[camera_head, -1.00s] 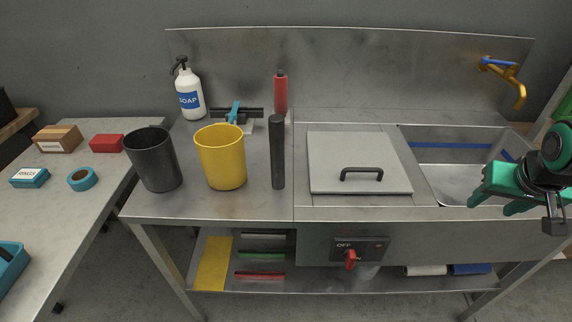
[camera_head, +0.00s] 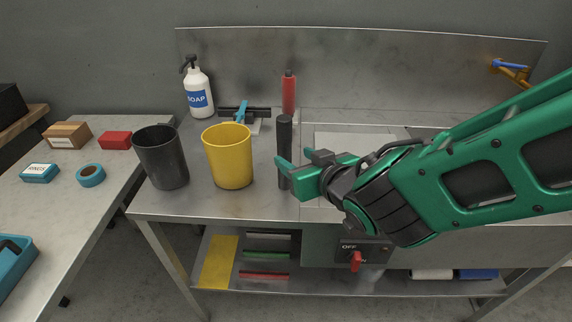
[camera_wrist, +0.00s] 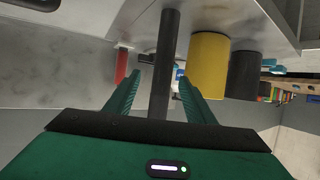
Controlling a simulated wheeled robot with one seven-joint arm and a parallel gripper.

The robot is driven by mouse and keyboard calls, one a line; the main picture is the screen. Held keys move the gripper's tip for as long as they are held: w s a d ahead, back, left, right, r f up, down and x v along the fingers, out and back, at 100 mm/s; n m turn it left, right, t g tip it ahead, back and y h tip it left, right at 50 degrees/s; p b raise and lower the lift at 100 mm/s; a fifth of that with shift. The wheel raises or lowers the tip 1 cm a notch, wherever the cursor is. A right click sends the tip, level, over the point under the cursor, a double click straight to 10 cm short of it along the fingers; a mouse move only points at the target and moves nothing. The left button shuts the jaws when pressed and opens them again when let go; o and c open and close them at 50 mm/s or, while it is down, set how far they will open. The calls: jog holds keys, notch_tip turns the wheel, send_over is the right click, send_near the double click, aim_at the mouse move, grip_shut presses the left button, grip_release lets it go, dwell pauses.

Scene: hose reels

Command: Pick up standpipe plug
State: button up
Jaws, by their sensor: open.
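The standpipe plug, which I take to be the tall dark grey tube (camera_head: 284,135), stands upright on the steel counter, right of the yellow bin. My green gripper (camera_head: 284,176) reaches in from the right at the tube's lower half. Its fingers are open, and part of the tube is hidden behind them. In the wrist view, where the scene appears upside down, the tube (camera_wrist: 167,50) runs between the two spread fingers of my gripper (camera_wrist: 159,82). I cannot tell whether either finger touches it.
A yellow bin (camera_head: 228,160) and a black bin (camera_head: 162,160) stand left of the tube. A red cylinder (camera_head: 289,92) stands behind it, with a blue-handled squeegee (camera_head: 240,112) and soap bottle (camera_head: 199,95) at the back. My arm covers much of the lid and sink.

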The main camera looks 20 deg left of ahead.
aim_at(289, 155)
jog(key=x, duration=0.5)
jog(key=shift+s+f+x, duration=0.1)
jog(key=shift+f+x, duration=0.05)
jog(key=shift+x, duration=1.15)
jog(key=shift+s+f+x, duration=0.1)
jog(key=shift+s+x, duration=0.05)
jog(key=shift+x, duration=1.2)
jog(key=shift+a, duration=0.1)
grip_shut()
